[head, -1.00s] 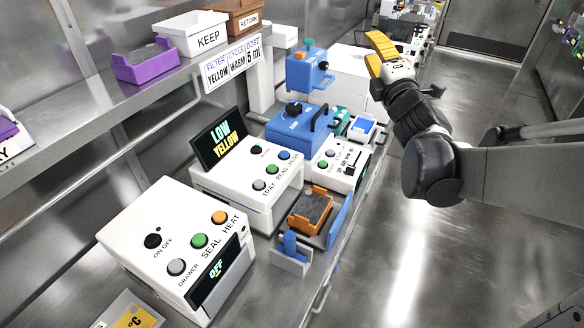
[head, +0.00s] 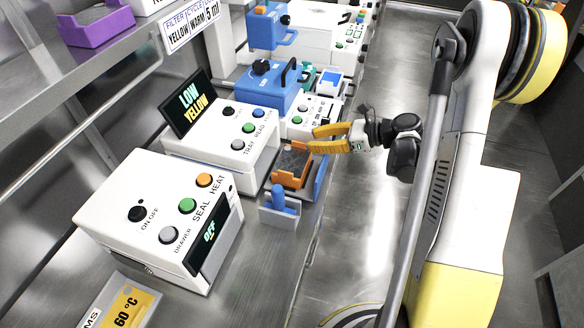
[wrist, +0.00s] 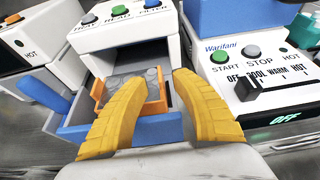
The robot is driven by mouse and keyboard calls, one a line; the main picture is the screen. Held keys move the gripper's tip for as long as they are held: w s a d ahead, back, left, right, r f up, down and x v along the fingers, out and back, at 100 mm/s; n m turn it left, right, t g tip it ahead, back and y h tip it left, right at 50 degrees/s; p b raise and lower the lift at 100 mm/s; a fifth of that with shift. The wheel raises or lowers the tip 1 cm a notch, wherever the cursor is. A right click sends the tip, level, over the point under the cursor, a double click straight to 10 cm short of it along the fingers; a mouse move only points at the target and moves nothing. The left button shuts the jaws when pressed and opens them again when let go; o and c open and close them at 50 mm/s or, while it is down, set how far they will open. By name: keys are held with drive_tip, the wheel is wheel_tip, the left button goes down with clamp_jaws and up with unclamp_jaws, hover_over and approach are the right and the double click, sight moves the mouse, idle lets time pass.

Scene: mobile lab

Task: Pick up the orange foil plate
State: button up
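The orange foil plate (head: 287,180), orange-edged with a greyish top, lies in the pulled-out blue-fronted drawer of the white reader with the LOW YELLOW screen. In the wrist view the plate (wrist: 155,107) shows beyond and between the fingers, with its grey top partly in shadow under the machine. My gripper (head: 311,140) reaches in from the right, with its yellow fingers at the plate's far right side. In the wrist view my gripper (wrist: 164,77) is open, with nothing held. The left finger hides part of the plate. I cannot tell whether a finger touches it.
The white reader (head: 220,140) stands just behind the drawer. A smaller white START/STOP machine (wrist: 262,80) is close on the right in the wrist view. A blue handle (head: 283,200) juts up near the plate. The sealer (head: 155,220) is front left. The aisle floor is clear.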

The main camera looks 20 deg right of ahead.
sight(297, 142)
drive_tip(key=b+x, duration=0.2)
drive_tip(key=x, duration=0.4)
drive_tip(key=shift+s, duration=0.15)
clamp_jaws()
